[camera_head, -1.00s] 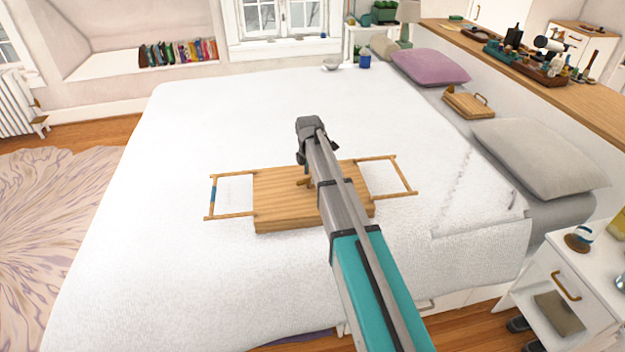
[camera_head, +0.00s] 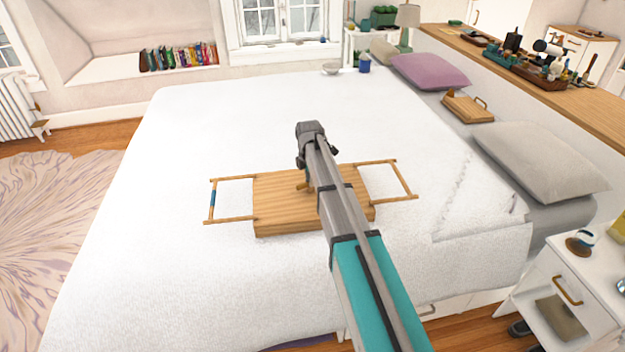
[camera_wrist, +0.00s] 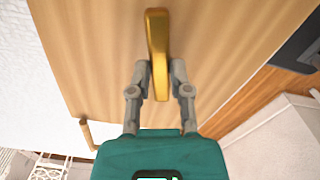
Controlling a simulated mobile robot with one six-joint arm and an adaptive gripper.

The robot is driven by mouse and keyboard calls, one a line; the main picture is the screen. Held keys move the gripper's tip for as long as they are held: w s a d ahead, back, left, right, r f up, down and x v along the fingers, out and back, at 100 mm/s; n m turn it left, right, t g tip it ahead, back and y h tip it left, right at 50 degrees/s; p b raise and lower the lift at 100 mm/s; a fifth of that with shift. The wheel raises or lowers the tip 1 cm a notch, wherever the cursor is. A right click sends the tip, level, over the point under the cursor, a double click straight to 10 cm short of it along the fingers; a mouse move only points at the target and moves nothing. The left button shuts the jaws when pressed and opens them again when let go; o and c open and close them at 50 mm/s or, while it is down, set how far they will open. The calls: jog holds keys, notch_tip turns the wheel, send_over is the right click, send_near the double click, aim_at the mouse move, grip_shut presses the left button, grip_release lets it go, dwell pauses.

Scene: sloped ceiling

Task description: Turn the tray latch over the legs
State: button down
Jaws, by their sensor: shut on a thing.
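The wooden tray (camera_head: 285,217) lies upside down on the white bed, its flat underside up. Its two leg frames spread flat to the sides, the left leg (camera_head: 211,200) with a blue band and the right leg (camera_head: 405,180). The latch (camera_wrist: 157,45) is a brass-coloured bar on the board in the wrist view. In the head view a small part of the latch (camera_head: 302,186) shows beside my arm. My gripper (camera_wrist: 160,78) is shut on the latch near its lower end, one finger on each side. My arm hides the tray's middle right in the head view.
The white bed (camera_head: 150,250) around the tray is clear. A grey pillow (camera_head: 540,160), a purple pillow (camera_head: 428,70) and another wooden tray (camera_head: 468,106) lie along the right side. A white nightstand (camera_head: 560,290) stands at the lower right.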

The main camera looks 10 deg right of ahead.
jog(key=shift+s, duration=0.1)
jog(key=shift+m, duration=1.9)
jog(key=c, duration=0.6)
grip_release()
jog(key=shift+o, duration=0.2)
jog(key=shift+n, duration=0.5)
